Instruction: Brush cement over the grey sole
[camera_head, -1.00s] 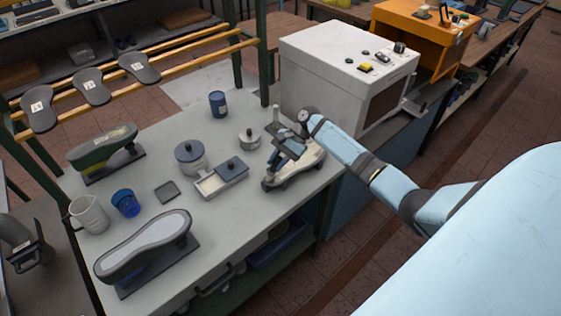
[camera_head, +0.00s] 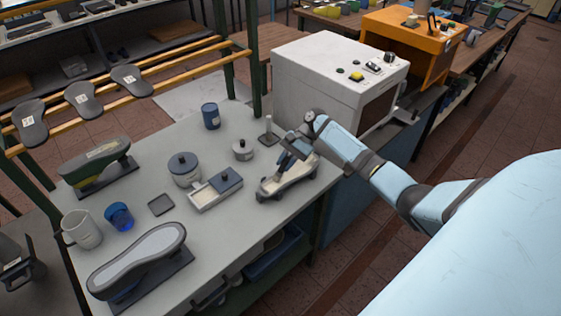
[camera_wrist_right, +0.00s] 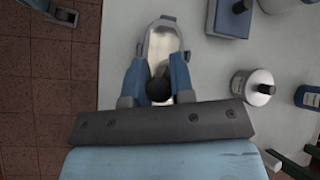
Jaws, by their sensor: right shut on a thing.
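The light grey sole (camera_head: 138,253) faces up on a last with a dark base at the table's front left. My right gripper (camera_head: 287,160) is at the table's right side, far from that sole. It is shut on a dark knob (camera_wrist_right: 159,90) above a pale, shiny, rounded piece (camera_head: 290,180); whether the two are joined I cannot tell. In the right wrist view the piece (camera_wrist_right: 160,45) shows beyond the blue fingers. A lidded grey pot (camera_head: 184,172) and a white tray (camera_head: 203,197) with a dark lidded box stand mid-table. No brush can be made out. My left gripper is not in view.
A second last (camera_head: 97,165), a white jug (camera_head: 82,230), a blue cup (camera_head: 119,216) and a dark square pad (camera_head: 161,205) stand on the left. A blue tin (camera_head: 210,116), a small pot (camera_head: 242,151) and an upright post (camera_head: 268,130) are behind. A white machine (camera_head: 340,80) borders the back right.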

